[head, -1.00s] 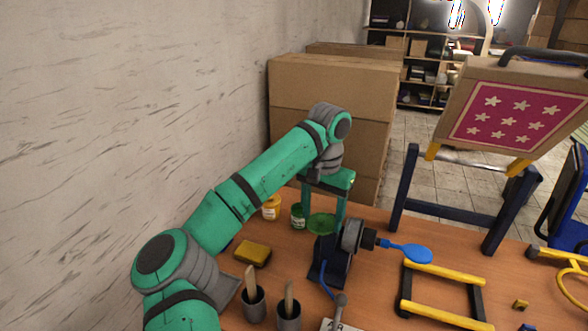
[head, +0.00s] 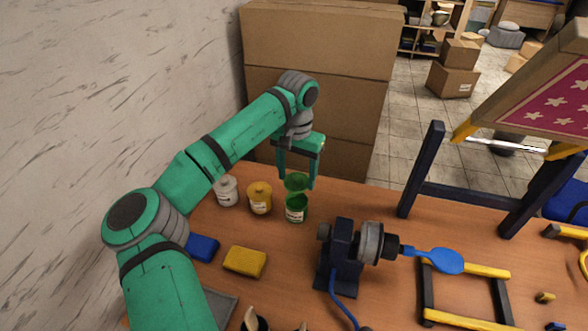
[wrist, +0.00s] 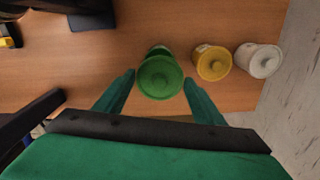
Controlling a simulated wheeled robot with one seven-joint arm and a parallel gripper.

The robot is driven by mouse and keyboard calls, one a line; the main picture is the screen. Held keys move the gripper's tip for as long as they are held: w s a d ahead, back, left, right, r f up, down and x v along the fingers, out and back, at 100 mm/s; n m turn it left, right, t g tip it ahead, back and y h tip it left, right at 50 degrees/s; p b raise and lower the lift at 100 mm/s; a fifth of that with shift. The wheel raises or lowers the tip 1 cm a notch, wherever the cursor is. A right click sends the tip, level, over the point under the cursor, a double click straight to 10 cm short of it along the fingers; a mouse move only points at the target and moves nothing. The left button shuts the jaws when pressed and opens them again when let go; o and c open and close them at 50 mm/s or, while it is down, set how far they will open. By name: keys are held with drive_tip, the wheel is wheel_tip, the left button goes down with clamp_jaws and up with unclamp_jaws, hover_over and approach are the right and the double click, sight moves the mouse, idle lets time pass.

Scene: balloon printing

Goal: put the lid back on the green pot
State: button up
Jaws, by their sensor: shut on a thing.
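The green pot (head: 296,212) stands on the table with its label facing the head camera. My gripper (head: 297,184) is shut on the green lid (head: 297,180), with one finger on each side of its rim. In the head view the lid appears just above the pot's mouth. In the wrist view the lid (wrist: 160,78) lies between the fingertips of my gripper (wrist: 158,80) and covers most of the pot (wrist: 158,49), whose edge shows past the lid's far side. I cannot tell the exact gap between lid and pot.
A lidded yellow pot (head: 260,198) and a lidded white pot (head: 226,192) stand left of the green pot. A dark clamp device with a blue balloon (head: 435,260) is to the right in front. A yellow block (head: 245,262) and blue block (head: 203,247) lie nearer. Cardboard boxes (head: 320,90) rise behind.

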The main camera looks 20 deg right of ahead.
drive_tip(key=shift+f, duration=3.15)
drive_tip(key=shift+s+a, duration=0.2)
drive_tip(key=shift+s, duration=0.05)
drive_tip(key=shift+w+f, duration=0.2)
drive_tip(key=shift+s+d, duration=0.1)
drive_tip(key=shift+d, duration=0.05)
idle(0.3)
drive_tip(key=o, duration=1.5)
drive_tip(key=shift+r, duration=0.1)
